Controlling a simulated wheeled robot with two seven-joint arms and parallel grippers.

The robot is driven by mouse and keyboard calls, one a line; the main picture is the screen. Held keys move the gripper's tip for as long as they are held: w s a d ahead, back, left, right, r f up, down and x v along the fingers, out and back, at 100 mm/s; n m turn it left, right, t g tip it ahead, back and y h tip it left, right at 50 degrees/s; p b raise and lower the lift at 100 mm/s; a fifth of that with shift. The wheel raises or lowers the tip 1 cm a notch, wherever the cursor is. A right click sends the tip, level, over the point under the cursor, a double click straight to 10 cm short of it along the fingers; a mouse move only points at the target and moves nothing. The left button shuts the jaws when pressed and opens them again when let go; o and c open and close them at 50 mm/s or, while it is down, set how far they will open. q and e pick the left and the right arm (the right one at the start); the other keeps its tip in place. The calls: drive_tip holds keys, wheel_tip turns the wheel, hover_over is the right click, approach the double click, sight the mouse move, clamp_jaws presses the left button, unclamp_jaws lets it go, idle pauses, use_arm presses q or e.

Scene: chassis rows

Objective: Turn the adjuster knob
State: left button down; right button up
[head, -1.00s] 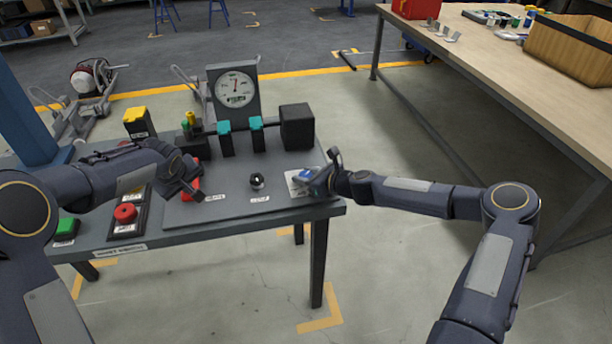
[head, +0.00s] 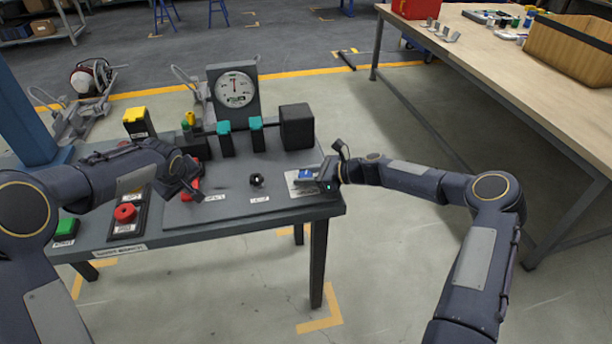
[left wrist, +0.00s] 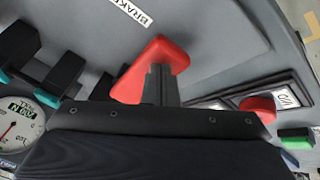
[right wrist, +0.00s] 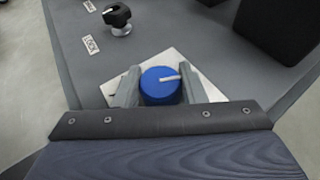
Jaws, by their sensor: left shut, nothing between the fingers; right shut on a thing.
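The adjuster knob is a blue round knob (head: 306,173) with a white pointer line, on a white plate (right wrist: 198,82) at the right end of the grey panel. In the right wrist view the blue knob (right wrist: 158,90) sits between the two fingers of my right gripper (right wrist: 160,84), which is shut on it. The white line points right. In the head view my right gripper (head: 312,184) reaches the knob from the right. My left gripper (head: 198,195) is shut and empty by the red handle (left wrist: 165,55) labelled BRAKE; I cannot tell whether they touch.
A black knob (head: 256,180) stands left of the blue one. Behind are teal-topped blocks (head: 224,128), a black box (head: 297,127) and a round gauge (head: 236,90). A red button (head: 125,212) and a green button (head: 66,227) are at the left. A workbench (head: 480,60) stands right.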

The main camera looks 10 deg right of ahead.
drive_tip(key=o, duration=1)
drive_tip(key=v, duration=1.2)
drive_tip(key=shift+r, duration=2.4)
